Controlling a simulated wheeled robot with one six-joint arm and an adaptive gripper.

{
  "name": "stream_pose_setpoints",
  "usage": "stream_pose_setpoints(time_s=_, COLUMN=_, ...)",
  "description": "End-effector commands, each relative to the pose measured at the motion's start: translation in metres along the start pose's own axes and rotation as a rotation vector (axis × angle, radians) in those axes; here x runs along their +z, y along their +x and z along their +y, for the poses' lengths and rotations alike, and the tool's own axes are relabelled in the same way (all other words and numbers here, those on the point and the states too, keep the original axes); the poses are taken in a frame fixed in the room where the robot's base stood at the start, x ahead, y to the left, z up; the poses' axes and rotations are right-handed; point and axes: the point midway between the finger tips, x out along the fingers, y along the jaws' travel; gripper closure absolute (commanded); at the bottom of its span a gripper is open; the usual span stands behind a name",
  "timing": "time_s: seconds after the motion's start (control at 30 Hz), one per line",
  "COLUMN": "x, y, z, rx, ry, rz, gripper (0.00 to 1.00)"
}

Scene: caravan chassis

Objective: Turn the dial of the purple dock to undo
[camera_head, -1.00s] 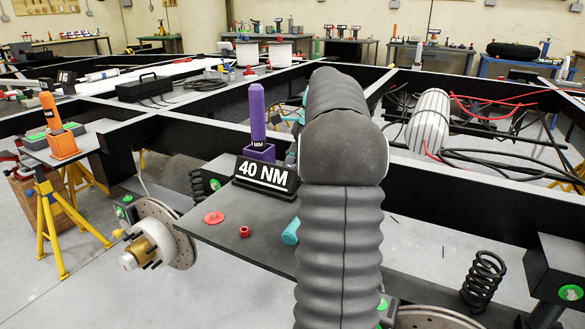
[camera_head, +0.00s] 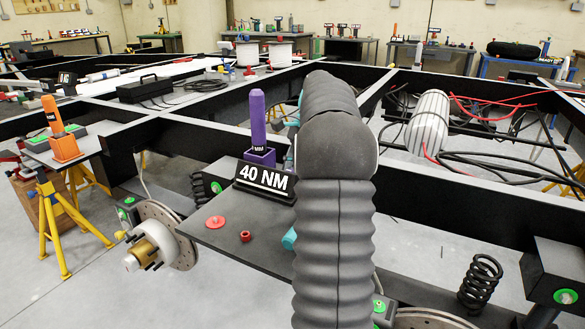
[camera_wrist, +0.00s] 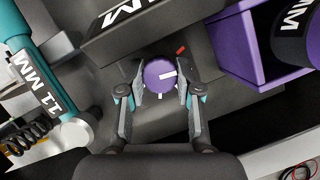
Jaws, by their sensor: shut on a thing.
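My gripper (camera_wrist: 160,82) is shut on the dial, one finger on each side. The purple dock (camera_wrist: 232,62) is beside it at the upper right, with a dark-faced purple tool in it. In the head view the purple dock (camera_head: 260,157) holds an upright purple tool (camera_head: 258,115). My arm hides the dial and gripper there.
A black "40 NM" sign (camera_head: 264,180) stands in front of the dock. A red disc (camera_head: 215,222) and a small red part (camera_head: 246,236) lie on the grey plate (camera_head: 225,245). In the wrist view a teal "11 MM" tool (camera_wrist: 30,80) is at the left.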

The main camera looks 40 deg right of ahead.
Motion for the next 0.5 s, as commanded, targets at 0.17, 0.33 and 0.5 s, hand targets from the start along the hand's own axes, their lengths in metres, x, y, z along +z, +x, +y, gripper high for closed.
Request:
stream_pose_setpoints(time_s=0.17, x=-0.0003, y=0.0009, z=-0.0012, rx=0.061, ry=-0.141, rz=0.0, gripper=1.0)
stream_pose_setpoints(time_s=0.33, x=-0.0004, y=0.001, z=-0.0015, rx=0.111, ry=-0.262, rz=0.0, gripper=1.0)
stream_pose_setpoints(time_s=0.5, x=0.0, y=0.0007, z=-0.0018, rx=0.15, ry=-0.357, rz=0.0, gripper=1.0)
